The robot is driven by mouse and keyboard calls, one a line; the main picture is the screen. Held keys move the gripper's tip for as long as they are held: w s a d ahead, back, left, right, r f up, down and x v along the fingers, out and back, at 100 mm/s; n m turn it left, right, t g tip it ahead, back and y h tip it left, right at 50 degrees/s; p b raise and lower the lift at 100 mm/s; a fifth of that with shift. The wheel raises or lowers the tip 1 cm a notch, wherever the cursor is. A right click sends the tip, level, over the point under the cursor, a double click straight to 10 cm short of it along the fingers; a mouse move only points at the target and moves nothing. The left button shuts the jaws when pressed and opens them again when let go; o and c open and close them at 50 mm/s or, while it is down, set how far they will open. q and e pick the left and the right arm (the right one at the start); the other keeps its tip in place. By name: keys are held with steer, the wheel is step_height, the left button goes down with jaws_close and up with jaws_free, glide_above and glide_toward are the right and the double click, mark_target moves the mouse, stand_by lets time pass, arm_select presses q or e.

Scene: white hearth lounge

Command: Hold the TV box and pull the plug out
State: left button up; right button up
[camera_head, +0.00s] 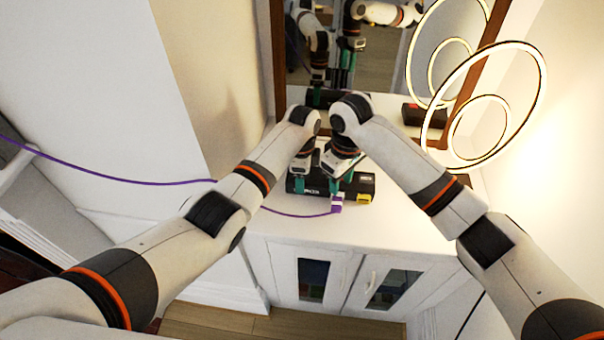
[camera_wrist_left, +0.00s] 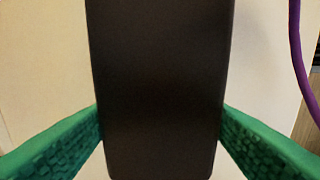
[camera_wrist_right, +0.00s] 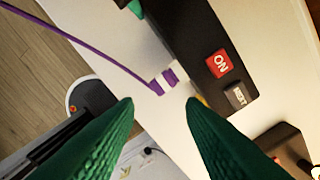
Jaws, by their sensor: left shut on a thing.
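The TV box (camera_head: 358,184) is a long black box lying on a white cabinet. My left gripper (camera_head: 301,186) is shut on its left end. In the left wrist view the dark box (camera_wrist_left: 160,90) fills the gap between the green fingers. A white and purple plug (camera_head: 336,204) on a purple cable sits at the box's front side; it also shows in the right wrist view (camera_wrist_right: 167,78). My right gripper (camera_wrist_right: 160,102) is open and empty, its fingertips short of the plug. The right wrist view shows a red ON button (camera_wrist_right: 218,64) on the box.
The purple cable (camera_head: 110,178) runs off left, behind my left arm. A yellow piece (camera_head: 364,198) sits at the box's front right. A mirror (camera_head: 385,60) stands behind, with a glowing ring lamp (camera_head: 541,75) at right. The cabinet top (camera_head: 400,215) is clear in front.

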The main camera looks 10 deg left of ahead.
steer(key=shift+o, duration=1.6)
steer(key=shift+s+a+f, duration=0.1)
steer(key=shift+s+f, duration=0.05)
steer(key=shift+s, duration=0.05)
steer(key=m+t, duration=0.4)
steer(key=m, duration=0.6)
glide_toward(337, 207)
steer(key=shift+m, duration=0.3)
steer(key=x, duration=0.8)
steer(key=shift+f, duration=0.35)
steer(key=shift+c, duration=0.2)
